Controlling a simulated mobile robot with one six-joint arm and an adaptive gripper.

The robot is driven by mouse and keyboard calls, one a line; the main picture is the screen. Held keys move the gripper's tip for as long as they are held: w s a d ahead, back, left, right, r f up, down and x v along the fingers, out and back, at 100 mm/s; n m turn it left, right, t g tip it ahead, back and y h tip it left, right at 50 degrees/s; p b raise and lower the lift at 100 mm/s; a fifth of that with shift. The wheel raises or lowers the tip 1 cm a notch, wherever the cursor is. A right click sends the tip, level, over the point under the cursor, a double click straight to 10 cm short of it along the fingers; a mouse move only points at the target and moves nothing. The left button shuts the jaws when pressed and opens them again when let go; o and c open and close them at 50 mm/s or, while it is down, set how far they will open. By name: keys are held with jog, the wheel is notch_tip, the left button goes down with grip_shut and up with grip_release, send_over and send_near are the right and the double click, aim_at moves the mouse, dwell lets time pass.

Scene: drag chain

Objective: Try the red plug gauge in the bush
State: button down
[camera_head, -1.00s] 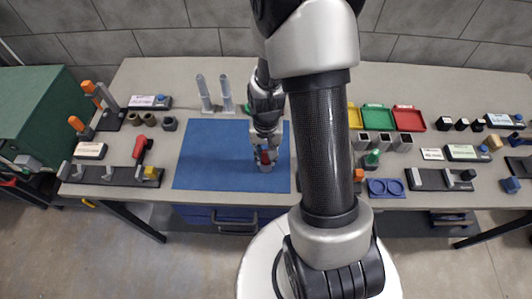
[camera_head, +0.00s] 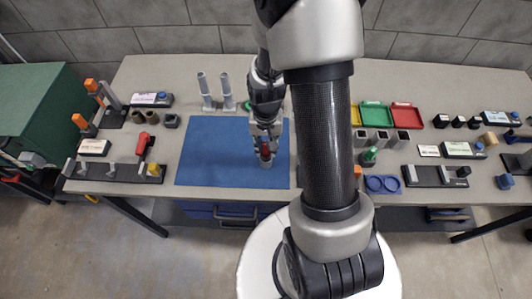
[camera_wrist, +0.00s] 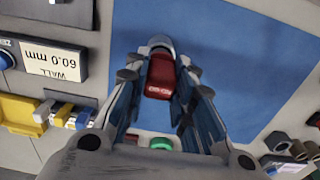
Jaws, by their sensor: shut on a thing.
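The red plug gauge (camera_wrist: 160,78) is held between the fingers of my gripper (camera_wrist: 160,100). In the wrist view its red handle lies between the jaws, with a rounded silver end (camera_wrist: 160,42) beyond it. In the head view the gauge (camera_head: 265,151) shows as a small red patch below my gripper (camera_head: 265,140), over the blue mat (camera_head: 215,160). I cannot tell whether its lower end touches the mat. I cannot tell which is the bush meant.
Two pale upright cylinders (camera_head: 204,84) stand behind the mat. Green (camera_head: 376,114) and red (camera_head: 407,116) trays and a blue two-ring holder (camera_head: 382,184) are at right. Much of the mat is clear.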

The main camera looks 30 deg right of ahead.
jog(key=shift+r+p, duration=1.75)
jog(key=shift+r, duration=0.8)
